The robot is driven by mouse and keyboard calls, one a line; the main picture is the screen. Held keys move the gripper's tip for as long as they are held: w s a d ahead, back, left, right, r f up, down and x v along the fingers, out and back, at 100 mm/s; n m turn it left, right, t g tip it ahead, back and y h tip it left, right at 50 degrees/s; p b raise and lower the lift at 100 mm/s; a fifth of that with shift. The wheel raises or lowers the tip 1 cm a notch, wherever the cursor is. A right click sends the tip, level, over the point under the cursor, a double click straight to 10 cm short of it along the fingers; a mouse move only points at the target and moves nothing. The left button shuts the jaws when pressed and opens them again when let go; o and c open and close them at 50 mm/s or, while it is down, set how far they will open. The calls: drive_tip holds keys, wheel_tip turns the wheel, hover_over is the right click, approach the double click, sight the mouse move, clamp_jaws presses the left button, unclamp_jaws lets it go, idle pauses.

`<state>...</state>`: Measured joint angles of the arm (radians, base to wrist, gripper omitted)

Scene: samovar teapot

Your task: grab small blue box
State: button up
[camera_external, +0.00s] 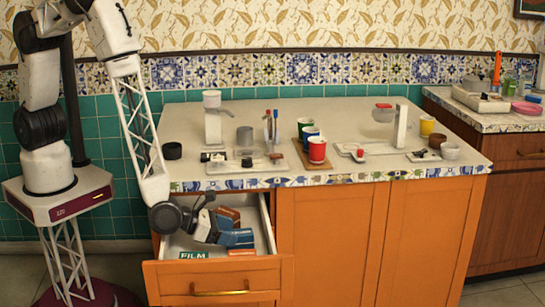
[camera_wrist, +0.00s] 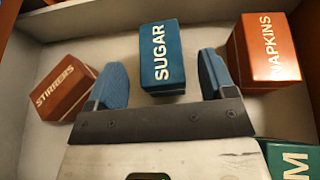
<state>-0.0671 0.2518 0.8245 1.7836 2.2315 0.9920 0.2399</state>
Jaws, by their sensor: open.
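The small blue box marked SUGAR (camera_wrist: 162,42) lies in the open drawer, at the top centre of the wrist view. My gripper (camera_wrist: 163,72) is open, with its blue fingers spread left and right of the box's near end. A gap shows on each side, and nothing is held. In the external view my gripper (camera_external: 226,236) is down inside the drawer. Blue shapes there overlap, and I cannot tell box from fingers.
The drawer walls and the countertop edge (camera_external: 330,178) are close to my arm.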

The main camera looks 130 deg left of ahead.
sight(236, 232)
drive_tip(key=shift+x, duration=1.65)
drive_tip(key=c, duration=1)
drive_tip(key=shift+r, duration=0.1)
drive_tip(key=shift+r, duration=4.9)
